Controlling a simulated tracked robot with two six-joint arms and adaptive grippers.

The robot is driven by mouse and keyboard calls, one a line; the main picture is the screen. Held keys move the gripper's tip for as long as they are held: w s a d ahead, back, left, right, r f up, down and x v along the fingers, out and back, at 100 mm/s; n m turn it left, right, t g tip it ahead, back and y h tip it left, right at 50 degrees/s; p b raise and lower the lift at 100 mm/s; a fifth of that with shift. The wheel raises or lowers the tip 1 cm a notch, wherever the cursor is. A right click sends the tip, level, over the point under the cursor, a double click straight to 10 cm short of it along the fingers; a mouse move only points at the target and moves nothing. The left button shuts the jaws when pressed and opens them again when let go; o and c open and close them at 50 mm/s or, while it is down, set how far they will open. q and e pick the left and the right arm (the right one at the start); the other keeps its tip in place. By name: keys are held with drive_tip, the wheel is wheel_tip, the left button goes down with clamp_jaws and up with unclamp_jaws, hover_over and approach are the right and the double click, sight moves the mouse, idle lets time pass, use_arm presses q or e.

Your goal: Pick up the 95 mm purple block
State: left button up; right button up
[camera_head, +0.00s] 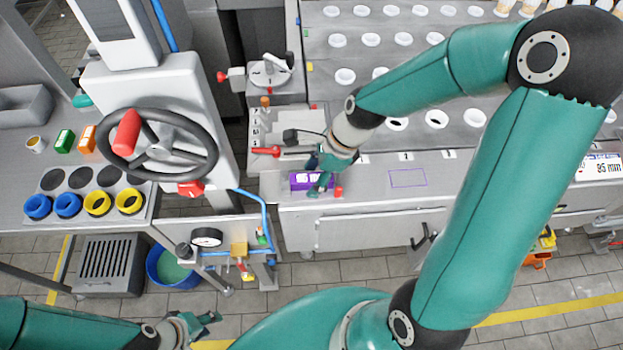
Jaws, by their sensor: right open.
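The purple block (300,181), marked 85 or 95 in white, lies on the grey bench top near its front edge. My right gripper (318,186) is at the block's right end, with its fingers open and pointing down to the left. A finger covers part of the block; I cannot tell whether it touches it. A thin purple outlined rectangle (407,178) is on the bench to the right. My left gripper (205,326) is low at the bottom left, over the floor, its fingers spread and empty.
A red-handled lever (266,152) stands just behind the block, and a small red knob (338,192) is right of the gripper. A handwheel (158,146) and a pressure gauge (206,237) are to the left. The bench around the purple outline is clear.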

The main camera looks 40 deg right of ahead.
drive_tip(key=shift+f, duration=0.2)
idle(0.4)
clamp_jaws()
